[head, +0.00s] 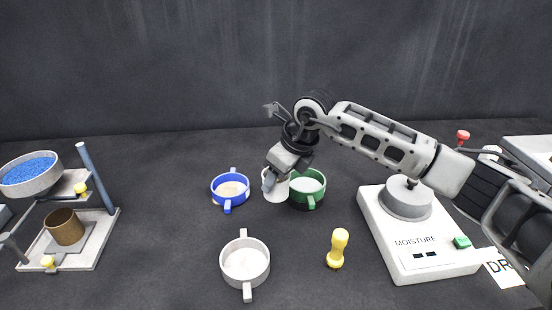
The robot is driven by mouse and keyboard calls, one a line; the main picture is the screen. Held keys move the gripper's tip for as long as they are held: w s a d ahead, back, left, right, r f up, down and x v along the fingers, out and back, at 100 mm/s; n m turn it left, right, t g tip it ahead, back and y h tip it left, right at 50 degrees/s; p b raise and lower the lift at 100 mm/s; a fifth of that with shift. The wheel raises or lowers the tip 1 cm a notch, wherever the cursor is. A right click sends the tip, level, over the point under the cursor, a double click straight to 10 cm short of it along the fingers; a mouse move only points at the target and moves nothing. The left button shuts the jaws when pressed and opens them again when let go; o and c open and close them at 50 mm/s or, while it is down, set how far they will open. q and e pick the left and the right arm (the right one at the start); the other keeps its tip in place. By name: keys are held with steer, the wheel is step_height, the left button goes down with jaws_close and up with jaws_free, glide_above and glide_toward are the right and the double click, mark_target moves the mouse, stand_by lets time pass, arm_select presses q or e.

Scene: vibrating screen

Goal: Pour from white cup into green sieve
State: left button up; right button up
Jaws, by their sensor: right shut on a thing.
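The green sieve (309,200) stands on the dark table near the middle, with pale material inside. My right gripper (272,180) is shut on the white cup (276,192), just left of the green sieve. The cup is partly hidden behind the gripper, so its tilt and contents are hard to tell. It overlaps the sieve's left edge in the picture; whether they touch I cannot tell. My left gripper is not in view.
A white sieve (265,267) is in front. A yellow-handled tool (337,249) and the moisture device (397,265) are to the right. A stand (105,226) with a blue-filled pan is at left.

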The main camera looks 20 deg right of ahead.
steer(key=w+d+m+h, duration=0.2)
steer(key=w+m+h, duration=0.2)
steer(key=m, duration=1.1)
steer(key=shift+w+d+h, duration=0.35)
steer(key=shift+w+h, duration=0.05)
steer(key=shift+w, duration=0.5)
